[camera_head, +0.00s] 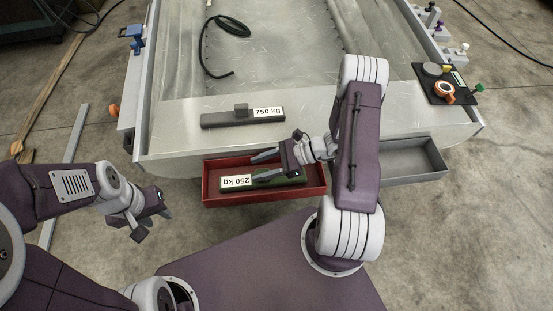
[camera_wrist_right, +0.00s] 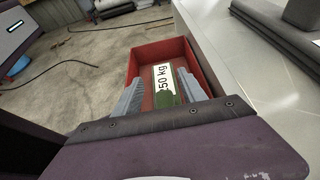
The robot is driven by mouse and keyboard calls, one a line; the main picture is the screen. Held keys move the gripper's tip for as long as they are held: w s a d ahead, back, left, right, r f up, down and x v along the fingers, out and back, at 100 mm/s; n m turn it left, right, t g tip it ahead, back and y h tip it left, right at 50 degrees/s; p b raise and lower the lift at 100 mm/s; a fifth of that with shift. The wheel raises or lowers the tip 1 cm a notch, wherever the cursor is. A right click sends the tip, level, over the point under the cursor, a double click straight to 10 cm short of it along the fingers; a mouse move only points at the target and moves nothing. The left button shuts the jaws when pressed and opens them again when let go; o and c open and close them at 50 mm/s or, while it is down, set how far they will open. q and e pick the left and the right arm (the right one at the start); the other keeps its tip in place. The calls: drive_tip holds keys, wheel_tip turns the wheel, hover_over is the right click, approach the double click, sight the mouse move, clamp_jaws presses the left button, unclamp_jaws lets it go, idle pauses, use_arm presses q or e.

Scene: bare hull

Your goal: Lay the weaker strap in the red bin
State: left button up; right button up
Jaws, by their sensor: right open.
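The red bin (camera_head: 209,187) hangs at the near edge of the hull; its red wall also shows in the right wrist view (camera_wrist_right: 152,52). The green strap (camera_head: 281,183), labelled 250 kg, lies inside it, label upside down in the head view. The label is partly cut off in the right wrist view (camera_wrist_right: 164,78). A dark grey strap (camera_head: 222,119), labelled 750 kg, lies on the hull's flat ledge behind the bin. My right gripper (camera_head: 264,166) is open and empty above the bin, its fingers on either side of the green strap's view. My left gripper (camera_head: 150,225) looks open and empty, left of the bin.
A grey bin (camera_head: 425,160) hangs right of the red one, partly behind my right arm. A black hose (camera_head: 213,60) lies in the hull. A black mat (camera_head: 438,90) with an orange ring tool sits on the right side. Wood and metal strips lie on the floor at left.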

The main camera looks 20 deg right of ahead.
drive_tip(key=p+v, duration=0.2)
drive_tip(key=v, duration=0.8)
drive_tip(key=s+a+n+g+h, duration=0.1)
drive_tip(key=s+n+g+h, duration=0.1)
drive_tip(key=n, duration=0.1)
drive_tip(key=s+a+r+n+g+h, duration=0.1)
drive_tip(key=s+n+g+h, duration=0.1)
drive_tip(key=n, duration=0.2)
drive_tip(key=s+a+r+n+g+h, duration=0.1)
drive_tip(key=s+n+g+h, duration=0.1)
drive_tip(key=n, duration=0.1)
drive_tip(key=shift+s+a+r, duration=0.1)
drive_tip(key=shift+s+a, duration=0.15)
drive_tip(key=r+n+t+h, duration=0.1)
drive_tip(key=n+h, duration=0.1)
drive_tip(key=n, duration=0.1)
drive_tip(key=r+n+t+h, duration=0.1)
drive_tip(key=r+n+h, duration=0.1)
drive_tip(key=n, duration=0.2)
drive_tip(key=w+r+n+t+h, duration=0.1)
drive_tip(key=n+h, duration=0.1)
drive_tip(key=n, duration=0.2)
drive_tip(key=shift+w+r+t+h, duration=0.1)
drive_tip(key=shift+r+t+h, duration=0.2)
drive_tip(key=shift+r, duration=0.1)
